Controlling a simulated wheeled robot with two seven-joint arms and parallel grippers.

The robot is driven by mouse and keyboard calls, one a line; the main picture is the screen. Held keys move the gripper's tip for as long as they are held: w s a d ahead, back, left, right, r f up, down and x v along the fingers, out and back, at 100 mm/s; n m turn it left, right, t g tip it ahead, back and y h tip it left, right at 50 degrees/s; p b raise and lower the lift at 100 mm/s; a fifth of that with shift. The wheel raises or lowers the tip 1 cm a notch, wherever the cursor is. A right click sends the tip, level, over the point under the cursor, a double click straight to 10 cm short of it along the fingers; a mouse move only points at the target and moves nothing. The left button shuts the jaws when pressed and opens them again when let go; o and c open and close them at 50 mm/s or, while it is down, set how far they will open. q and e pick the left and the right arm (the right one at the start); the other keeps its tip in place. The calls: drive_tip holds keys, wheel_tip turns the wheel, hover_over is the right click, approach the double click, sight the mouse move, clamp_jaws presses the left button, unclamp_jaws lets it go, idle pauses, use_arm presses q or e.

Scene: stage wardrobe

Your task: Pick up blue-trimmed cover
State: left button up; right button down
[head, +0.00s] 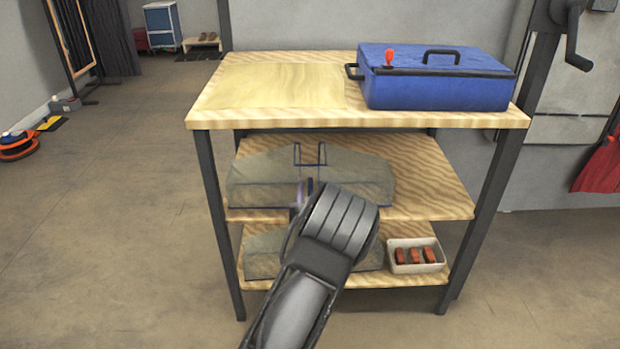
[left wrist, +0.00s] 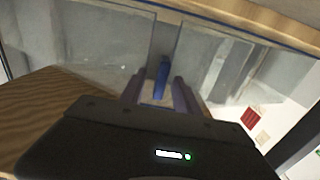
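The blue-trimmed cover (head: 350,172) is a grey, see-through case lying on the middle shelf, with thin blue edges and a dark blue upright handle loop (head: 311,160). My left gripper (head: 302,190) is at the cover's front, just below the loop, with the wrist hiding part of the cover. In the left wrist view the left gripper's two fingers (left wrist: 160,92) stand apart with a blue strip (left wrist: 162,78) of the cover between them. Gaps show on both sides of the strip. My right gripper is not in view.
A similar grey cover (head: 262,258) lies on the bottom shelf, partly hidden by my arm. A white bin (head: 419,264) with orange-brown items is beside it. A blue case (head: 437,90) stands on the tabletop (head: 215,95). Dark table legs (head: 217,220) flank the shelves.

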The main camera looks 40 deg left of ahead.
use_arm(q)
drive_tip(key=shift+c, duration=0.6)
clamp_jaws()
idle(0.4)
